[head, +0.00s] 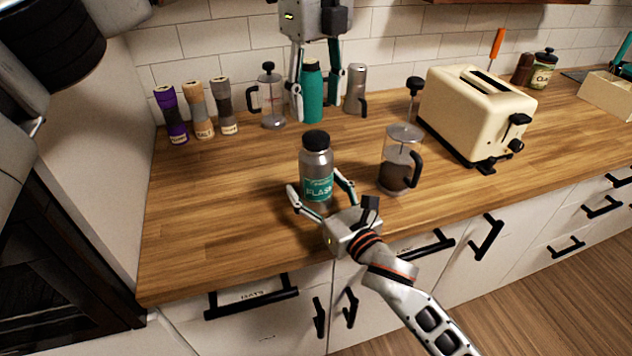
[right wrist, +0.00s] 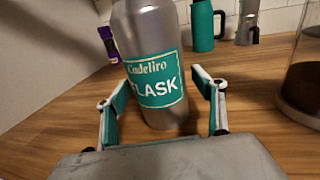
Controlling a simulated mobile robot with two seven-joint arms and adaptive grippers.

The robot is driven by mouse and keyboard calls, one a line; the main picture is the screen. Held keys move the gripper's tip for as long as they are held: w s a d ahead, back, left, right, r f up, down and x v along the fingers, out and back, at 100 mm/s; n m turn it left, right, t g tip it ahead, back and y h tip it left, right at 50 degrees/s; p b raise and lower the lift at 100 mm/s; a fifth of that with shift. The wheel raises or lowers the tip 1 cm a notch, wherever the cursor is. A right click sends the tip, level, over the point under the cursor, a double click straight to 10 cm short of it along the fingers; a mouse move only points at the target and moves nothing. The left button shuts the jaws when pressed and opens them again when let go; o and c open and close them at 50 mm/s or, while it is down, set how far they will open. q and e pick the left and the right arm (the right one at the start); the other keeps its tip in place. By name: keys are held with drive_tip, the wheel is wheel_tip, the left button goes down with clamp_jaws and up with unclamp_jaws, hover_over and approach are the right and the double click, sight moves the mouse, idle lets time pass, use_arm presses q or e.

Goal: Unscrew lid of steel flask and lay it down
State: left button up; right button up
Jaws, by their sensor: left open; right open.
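The steel flask (head: 316,165) stands upright on the wooden counter, with a black lid (head: 316,139) on top. Its teal label shows in the right wrist view (right wrist: 158,82). My right gripper (head: 320,186) is open, low in front of the flask, with a finger on each side; it also shows in the right wrist view (right wrist: 160,95). Contact cannot be told. My left gripper (head: 314,116) is open and points down above and behind the lid in the head view. Its fingers are apart from the lid. A teal bottle (head: 313,95) shows between them; depth is unclear.
A French press (head: 398,160) stands close right of the flask. A cream toaster (head: 475,112) is further right. Three grinders (head: 198,112), another press (head: 270,98) and a grey pot (head: 357,88) line the back. The counter left of the flask (head: 225,190) is clear.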

drive_tip(key=shift+w+a, duration=0.15)
drive_tip(key=shift+w, duration=0.1)
